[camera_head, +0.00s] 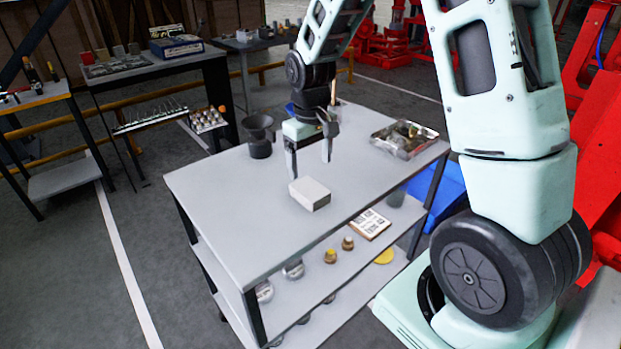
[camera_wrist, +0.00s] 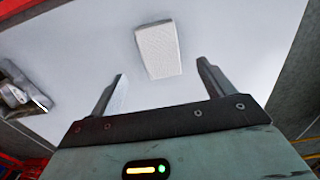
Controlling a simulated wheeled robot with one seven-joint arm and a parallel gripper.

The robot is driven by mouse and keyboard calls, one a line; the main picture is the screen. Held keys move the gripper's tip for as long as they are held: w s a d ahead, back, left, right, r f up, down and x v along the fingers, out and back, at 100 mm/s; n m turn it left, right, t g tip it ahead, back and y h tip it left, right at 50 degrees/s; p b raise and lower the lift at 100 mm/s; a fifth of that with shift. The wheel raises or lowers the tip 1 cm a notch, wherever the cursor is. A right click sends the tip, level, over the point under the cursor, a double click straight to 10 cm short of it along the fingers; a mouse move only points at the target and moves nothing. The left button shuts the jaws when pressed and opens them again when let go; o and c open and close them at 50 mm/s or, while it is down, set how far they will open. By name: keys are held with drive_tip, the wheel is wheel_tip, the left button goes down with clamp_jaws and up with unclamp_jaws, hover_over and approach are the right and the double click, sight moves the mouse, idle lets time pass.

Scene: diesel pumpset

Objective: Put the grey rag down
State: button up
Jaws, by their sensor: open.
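The grey rag (camera_head: 310,194) is a pale, block-shaped folded piece lying on the top of the grey cart (camera_head: 215,200), near its front edge. My gripper (camera_head: 310,170) is open above the cart top, just behind the rag in the head view, with nothing between its fingers. In the wrist view the rag (camera_wrist: 158,50) lies beyond the fingertips, roughly centred between the two spread fingers (camera_wrist: 162,85). The rag appears apart from both fingers.
A black funnel-like container (camera_head: 259,138) stands at the cart's back left. A metal tray of parts (camera_head: 404,139) sits at the right end and also shows in the wrist view (camera_wrist: 18,90). The lower shelf holds several small parts and a printed card (camera_head: 369,224).

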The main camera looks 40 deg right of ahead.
drive_tip(key=s+a+r+n, duration=0.25)
drive_tip(key=s+a, duration=0.25)
drive_tip(key=a, duration=0.4)
drive_tip(key=s+a+r+n, duration=0.1)
drive_tip(key=s+a+r, duration=0.3)
drive_tip(key=a, duration=0.4)
drive_tip(key=s+a+n, duration=0.2)
drive_tip(key=s+a, duration=0.1)
drive_tip(key=s, duration=0.4)
drive_tip(key=s+a+n, duration=0.1)
drive_tip(key=s+a, duration=0.3)
drive_tip(key=s, duration=0.4)
drive_tip(key=shift+a+n+y, duration=0.2)
drive_tip(key=shift+n+y, duration=0.1)
drive_tip(key=shift+n, duration=0.05)
drive_tip(key=shift+f, duration=0.1)
